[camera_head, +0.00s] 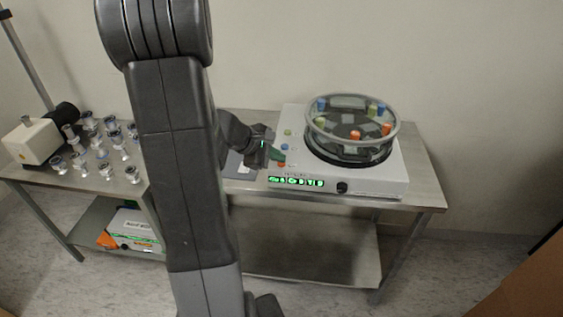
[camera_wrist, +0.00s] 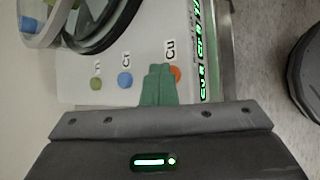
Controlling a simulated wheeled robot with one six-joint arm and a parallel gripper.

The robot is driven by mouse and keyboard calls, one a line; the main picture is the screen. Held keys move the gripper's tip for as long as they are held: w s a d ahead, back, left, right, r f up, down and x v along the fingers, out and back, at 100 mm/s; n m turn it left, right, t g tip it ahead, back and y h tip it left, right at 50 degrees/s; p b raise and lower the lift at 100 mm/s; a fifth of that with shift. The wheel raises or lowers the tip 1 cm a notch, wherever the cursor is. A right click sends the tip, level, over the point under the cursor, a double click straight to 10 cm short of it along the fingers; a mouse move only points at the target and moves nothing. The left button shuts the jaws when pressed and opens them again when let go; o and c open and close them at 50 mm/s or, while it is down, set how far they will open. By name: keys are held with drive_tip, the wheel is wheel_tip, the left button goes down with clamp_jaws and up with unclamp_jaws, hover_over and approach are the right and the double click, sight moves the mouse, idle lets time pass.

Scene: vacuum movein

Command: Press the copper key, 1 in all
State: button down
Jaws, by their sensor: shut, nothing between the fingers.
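The copper key is the small orange button labelled Cu (camera_wrist: 175,72) on the white top of a machine (camera_head: 385,172). It also shows in the head view as a red-orange dot (camera_head: 281,165). My gripper (camera_wrist: 159,72) is shut and empty, its green fingers together. Its tips are right beside the copper key and overlap part of it in the wrist view. I cannot tell whether they touch it. In the head view my gripper (camera_head: 277,155) is at the machine's left edge, close above the keys.
A blue key labelled Cr (camera_wrist: 125,79) and a green key (camera_wrist: 96,83) stand in line with the copper key. A clear round chamber (camera_head: 352,120) holds coloured pieces on the machine. A lit green display (camera_head: 297,181) is on its front. Several metal fittings (camera_head: 105,168) stand at left.

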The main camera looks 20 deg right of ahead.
sight(278, 165)
drive_tip(key=shift+r, duration=0.1)
drive_tip(key=shift+r+p, duration=0.55)
drive_tip(key=shift+r, duration=0.2)
wheel_tip(278, 165, up, 5)
drive_tip(key=p, duration=0.3)
drive_tip(key=shift+p, duration=0.3)
idle(0.5)
